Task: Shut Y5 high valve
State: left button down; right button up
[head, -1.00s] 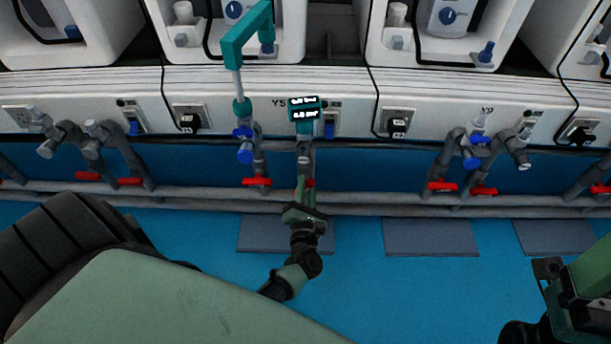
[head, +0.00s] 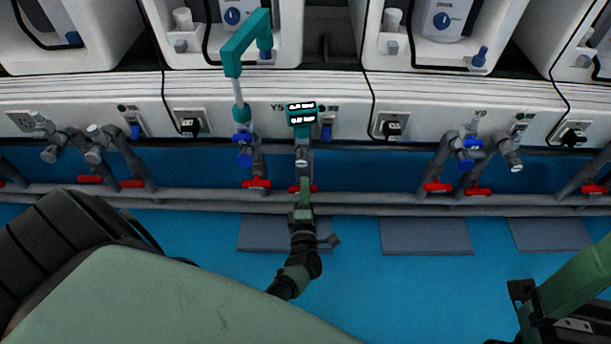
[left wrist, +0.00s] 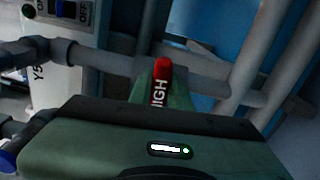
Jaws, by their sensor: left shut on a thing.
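The Y5 high valve has a red handle with white letters "HIGH", seen in the left wrist view (left wrist: 162,70). In the head view its red handle (head: 313,189) shows in small parts beside my left gripper (head: 304,188), below the Y5 label (head: 277,107). My left gripper is shut on this handle, and its green fingers cover most of it. My right arm's dark end (head: 524,291) is at the lower right, away from the pipes; its fingers cannot be made out.
Another red valve handle (head: 256,184) is on the pipe just left. A teal fixture (head: 243,45) and a teal display (head: 302,113) stand above. Grey pipes (head: 380,202) run along the wall. The blue floor is clear apart from grey mats (head: 425,235).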

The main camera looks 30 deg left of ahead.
pick_arm(q)
jog(key=shift+m, duration=0.7)
jog(key=c, duration=1.3)
grip_release()
jog(key=shift+f, duration=0.1)
jog(key=shift+s+d, duration=0.15)
jog(key=shift+s, duration=0.05)
jog(key=p+v, duration=0.2)
jog(key=v, duration=0.5)
jog(key=shift+s+d, duration=0.1)
